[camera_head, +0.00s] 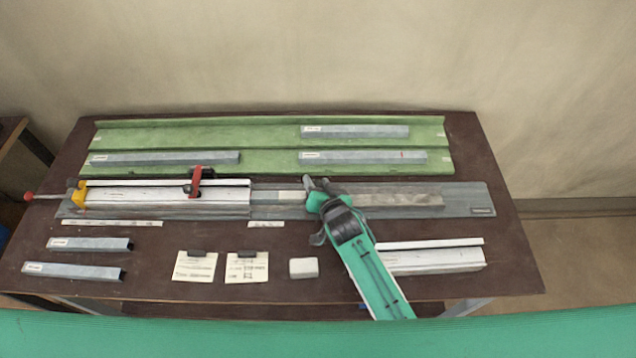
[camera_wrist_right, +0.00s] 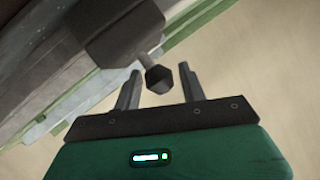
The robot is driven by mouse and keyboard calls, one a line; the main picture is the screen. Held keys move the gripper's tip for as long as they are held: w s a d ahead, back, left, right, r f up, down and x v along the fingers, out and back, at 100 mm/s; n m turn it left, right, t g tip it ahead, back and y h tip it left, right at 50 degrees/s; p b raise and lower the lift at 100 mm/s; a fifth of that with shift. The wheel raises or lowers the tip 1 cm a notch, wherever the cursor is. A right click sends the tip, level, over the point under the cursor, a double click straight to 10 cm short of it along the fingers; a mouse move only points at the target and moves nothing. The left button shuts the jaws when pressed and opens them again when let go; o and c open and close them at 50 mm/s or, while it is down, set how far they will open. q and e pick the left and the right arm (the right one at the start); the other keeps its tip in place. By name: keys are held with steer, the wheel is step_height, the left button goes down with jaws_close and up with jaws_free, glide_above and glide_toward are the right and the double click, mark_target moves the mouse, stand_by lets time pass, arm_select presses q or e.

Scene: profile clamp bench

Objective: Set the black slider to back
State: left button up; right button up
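The black slider (camera_wrist_right: 115,28) shows in the right wrist view as a dark block with a short stem and a dark faceted knob (camera_wrist_right: 158,79). In the head view I cannot make it out; my right gripper and wrist cover that part of the rail. My right gripper (camera_head: 317,183) is over the rail (camera_head: 470,197), right of the middle. In the wrist view the gripper's two fingers (camera_wrist_right: 160,88) are apart, with the knob between them in the picture. I see no clear contact. My left gripper is not in view.
A red clamp lever (camera_head: 196,181) stands on the white profile (camera_head: 150,196), with a yellow block (camera_head: 78,195) at its left. Grey bars lie on the green tray (camera_head: 270,134) behind. Cards (camera_head: 195,267), a white block (camera_head: 303,268) and more profiles (camera_head: 435,260) lie in front.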

jaws_close()
steer(key=d+p, duration=0.1)
steer(key=d, duration=0.4)
steer(key=shift+o, duration=1.3)
jaws_free()
